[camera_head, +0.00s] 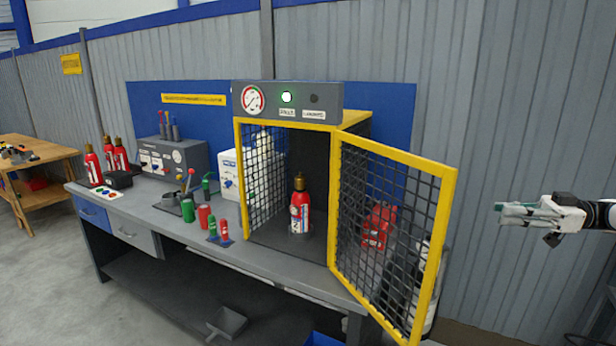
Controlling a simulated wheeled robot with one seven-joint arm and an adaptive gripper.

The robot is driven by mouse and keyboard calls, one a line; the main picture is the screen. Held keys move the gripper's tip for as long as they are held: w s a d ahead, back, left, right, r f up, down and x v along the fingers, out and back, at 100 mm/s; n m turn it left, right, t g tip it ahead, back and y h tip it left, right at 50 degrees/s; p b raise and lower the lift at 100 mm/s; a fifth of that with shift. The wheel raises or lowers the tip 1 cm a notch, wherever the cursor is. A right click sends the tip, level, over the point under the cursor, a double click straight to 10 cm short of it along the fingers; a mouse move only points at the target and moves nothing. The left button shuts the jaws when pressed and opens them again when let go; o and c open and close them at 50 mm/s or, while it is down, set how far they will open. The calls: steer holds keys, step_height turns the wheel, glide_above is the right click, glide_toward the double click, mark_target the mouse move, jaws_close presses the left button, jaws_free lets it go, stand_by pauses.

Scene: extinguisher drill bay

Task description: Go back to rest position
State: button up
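My gripper (515,212) is at the right of the view, raised in the air beside the bench and pointing left. It is clear of the cage and touches nothing that I can see. Its fingers are small and seen from the side, so I cannot tell whether they are open or shut. A red extinguisher (300,210) stands upright inside the yellow-framed cage (239,180). The cage's mesh door (448,212) is swung open toward the front right.
The grey bench (150,216) holds several red extinguishers (93,165), a grey control box (175,158) and small red and green cylinders (204,216). A red object (378,226) shows behind the door mesh. A wooden table (40,152) stands far left. Air around my gripper is free.

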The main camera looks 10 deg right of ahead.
steer(key=w+a+r+m+t+h, duration=0.1)
steer(key=w+a+r+t+h, duration=0.15)
steer(key=w+a+r, duration=0.45)
steer(key=w+a+r+m+t+h, duration=0.1)
steer(key=w+a+r+t, duration=0.35)
steer(key=w, duration=0.55)
steer(key=w+a+r+m+t+h, duration=0.4)
steer(key=a+r+m+h, duration=0.1)
steer(key=a+r+h, duration=0.55)
steer(key=s+a+f+m+g+h, duration=0.1)
steer(key=s+f, duration=0.6)
steer(key=s, duration=0.7)
steer(key=s+a+f+m+g+h, duration=0.1)
steer(key=s+a+f+m+g, duration=0.3)
steer(key=s, duration=1)
steer(key=s+a+f+m+g+h+b, duration=0.1)
steer(key=s+a+f+g, duration=0.5)
steer(key=s, duration=0.8)
step_height(320, 180, down, 4)
steer(key=shift+s+a+r+m, duration=0.1)
steer(key=shift+s+a+m, duration=0.15)
steer(key=shift+a+m, duration=0.7)
